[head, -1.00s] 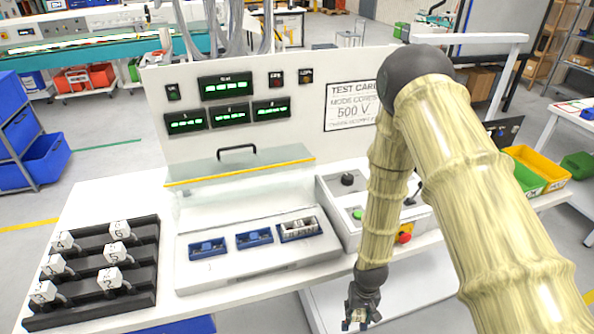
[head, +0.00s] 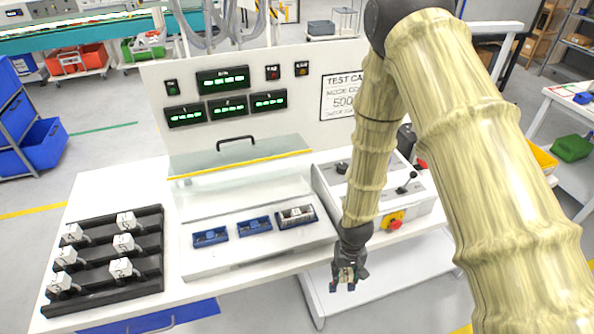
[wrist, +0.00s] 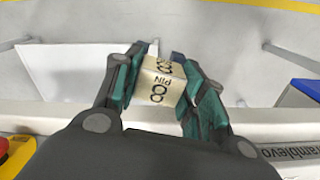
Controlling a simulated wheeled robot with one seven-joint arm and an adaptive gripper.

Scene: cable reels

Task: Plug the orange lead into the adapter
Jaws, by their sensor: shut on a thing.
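My gripper (head: 346,284) is in front of the bench's front edge, to the right of the blue holders in the head view. In the wrist view, it (wrist: 160,85) is shut on a cream block (wrist: 158,82) printed with "PIN" and an "8"-like mark. I cannot make out an orange lead, and I cannot tell which thing is the adapter. Two blue holders (head: 210,237) (head: 255,226) and a third holder with a whitish piece in it (head: 297,214) sit on the white fixture under the raised clear cover.
A black rack (head: 108,262) with several numbered white blocks stands at the left of the bench. A control box (head: 378,195) with a lever and a red button (head: 394,224) is at the right. An upright panel (head: 245,105) with green displays stands behind.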

